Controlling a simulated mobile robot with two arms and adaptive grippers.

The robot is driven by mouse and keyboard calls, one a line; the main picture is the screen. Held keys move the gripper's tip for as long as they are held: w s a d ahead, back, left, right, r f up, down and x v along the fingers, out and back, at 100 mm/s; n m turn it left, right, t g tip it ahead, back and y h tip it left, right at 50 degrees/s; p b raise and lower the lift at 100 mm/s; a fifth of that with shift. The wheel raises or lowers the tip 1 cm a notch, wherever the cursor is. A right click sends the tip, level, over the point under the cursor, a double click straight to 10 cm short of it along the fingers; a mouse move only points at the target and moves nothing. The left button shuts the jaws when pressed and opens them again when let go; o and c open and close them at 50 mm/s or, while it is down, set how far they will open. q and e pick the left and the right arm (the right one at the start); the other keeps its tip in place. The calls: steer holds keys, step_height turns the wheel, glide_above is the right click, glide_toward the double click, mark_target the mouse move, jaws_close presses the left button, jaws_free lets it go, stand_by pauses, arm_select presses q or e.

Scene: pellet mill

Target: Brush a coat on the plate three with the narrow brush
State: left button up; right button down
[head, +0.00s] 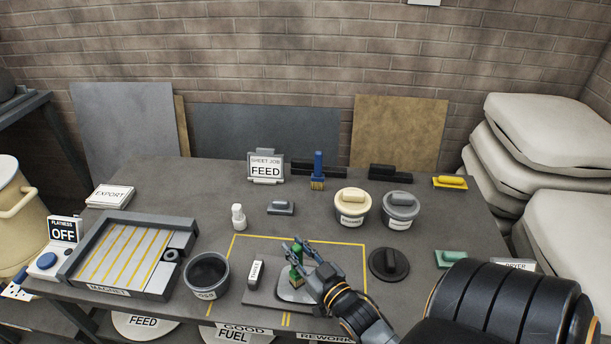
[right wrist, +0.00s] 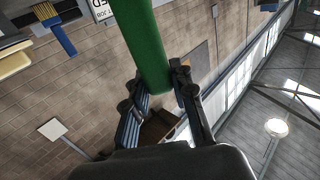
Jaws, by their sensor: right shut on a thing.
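My right gripper (head: 308,266) is shut on an upright green-handled brush (head: 296,254). The green handle (right wrist: 148,45) also shows between my fingers in the right wrist view. The brush is over a light grey plate (head: 292,296) with rounded corners, on a darker grey sheet inside the yellow outline. The lower end of the brush is partly hidden by my fingers, so I cannot tell whether its bristles touch the plate. A small grey block (head: 255,273) with a white label stands left of the plate. The label is too small to read surely. My left gripper is not in view.
A dark open pot (head: 207,274) stands left of the sheet, and a dark round lid (head: 389,264) lies right. Behind are a cream tub (head: 352,207), a grey tub (head: 399,209), a blue-handled brush (head: 318,168) and a white bottle (head: 238,217). A striped magnet tray (head: 184,266) is left.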

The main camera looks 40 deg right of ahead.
steer(key=shift+w+a, duration=0.8)
steer(key=shift+w, duration=0.2)
steer(key=shift+w+a, duration=0.8)
steer(key=shift+w, duration=0.2)
steer(key=shift+w+d+f, duration=0.1)
steer(key=shift+w+d, duration=0.6)
steer(key=shift+d, duration=0.2)
steer(key=shift+w+d, duration=0.65)
steer(key=shift+d, duration=0.25)
steer(key=shift+s, duration=0.1)
steer(key=s+d+p, duration=0.2)
steer(key=s+d, duration=0.5)
steer(key=s, duration=0.2)
steer(key=shift+s+d, duration=0.35)
steer(key=shift+s, duration=0.05)
